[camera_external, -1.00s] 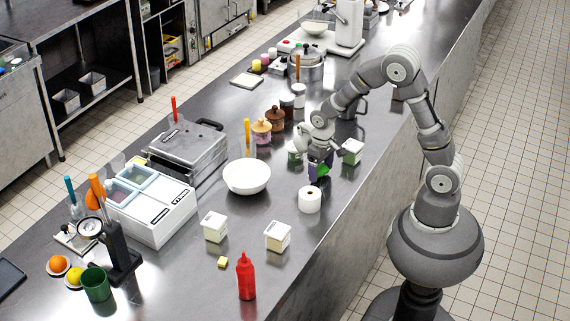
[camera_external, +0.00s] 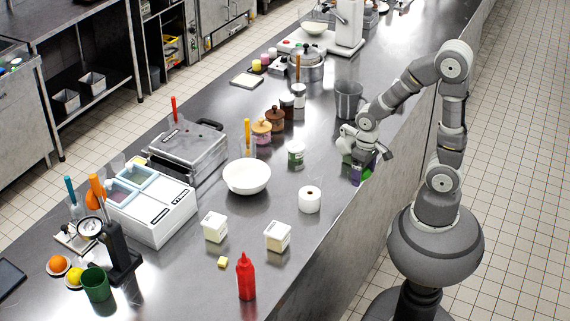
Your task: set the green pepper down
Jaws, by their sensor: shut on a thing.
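The green pepper (camera_external: 367,174) is a small green patch low between the fingers of my gripper (camera_external: 363,169), near the counter's right edge. My gripper points downward and is shut on the pepper. Purple parts show around the pepper, and most of it is hidden by the fingers. I cannot tell whether the pepper touches the counter (camera_external: 330,235) or hangs just above it.
A green-labelled jar (camera_external: 296,155), a paper roll (camera_external: 309,200) and a white bowl (camera_external: 247,177) stand to the left. A grey pitcher (camera_external: 348,100) stands behind. The counter between jar and gripper is bare.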

